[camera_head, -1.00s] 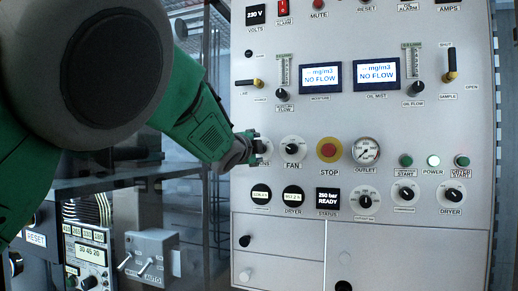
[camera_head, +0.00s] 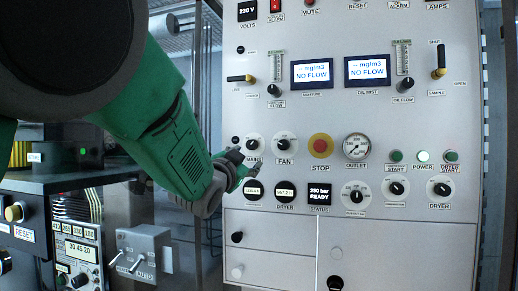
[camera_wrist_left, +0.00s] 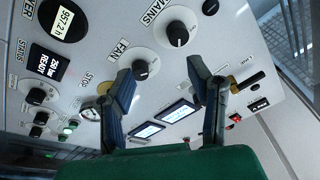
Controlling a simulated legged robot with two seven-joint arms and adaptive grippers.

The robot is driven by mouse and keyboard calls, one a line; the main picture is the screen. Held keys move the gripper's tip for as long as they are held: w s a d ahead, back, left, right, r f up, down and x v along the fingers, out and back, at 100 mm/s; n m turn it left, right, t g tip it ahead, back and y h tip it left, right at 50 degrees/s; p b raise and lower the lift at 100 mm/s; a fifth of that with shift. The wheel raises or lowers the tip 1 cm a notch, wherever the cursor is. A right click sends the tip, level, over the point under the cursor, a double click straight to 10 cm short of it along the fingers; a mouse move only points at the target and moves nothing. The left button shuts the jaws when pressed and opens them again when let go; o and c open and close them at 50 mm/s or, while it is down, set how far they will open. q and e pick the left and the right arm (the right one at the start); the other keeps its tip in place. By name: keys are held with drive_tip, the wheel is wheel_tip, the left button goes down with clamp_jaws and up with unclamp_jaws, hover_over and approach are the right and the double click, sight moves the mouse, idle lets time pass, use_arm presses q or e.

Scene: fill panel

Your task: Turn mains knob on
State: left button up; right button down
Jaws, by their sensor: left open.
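The mains knob (camera_head: 252,144) is a black knob on a white round plate at the left of the panel, labelled MAINS. It also shows in the left wrist view (camera_wrist_left: 179,32), just beyond the fingers. My right gripper is not in view.
The fan knob (camera_head: 284,145) sits right beside the mains knob, then the red stop button (camera_head: 320,146) and the outlet gauge (camera_head: 356,146). Round displays (camera_head: 254,193) lie just below the gripper. The power light (camera_head: 423,156) glows. Both screens (camera_head: 367,69) read NO FLOW.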

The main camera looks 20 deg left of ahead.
sight(251, 146)
use_arm(q)
drive_tip(key=s+a+f+n+t+y, duration=0.1)
drive_tip(key=s+f+n+t, duration=0.15)
drive_tip(key=n, duration=0.55)
drive_tip(key=shift+n+y, duration=0.4)
drive_tip(key=shift+n, duration=0.2)
drive_tip(key=p+x, duration=0.1)
drive_tip(key=x, duration=0.3)
drive_tip(key=p+x, duration=0.1)
drive_tip(key=x, duration=0.3)
drive_tip(key=p+x, duration=0.1)
drive_tip(key=x, duration=0.3)
drive_tip(key=shift+w+a+r, duration=0.25)
drive_tip(key=shift+w, duration=0.05)
drive_tip(key=shift+c, duration=0.5)
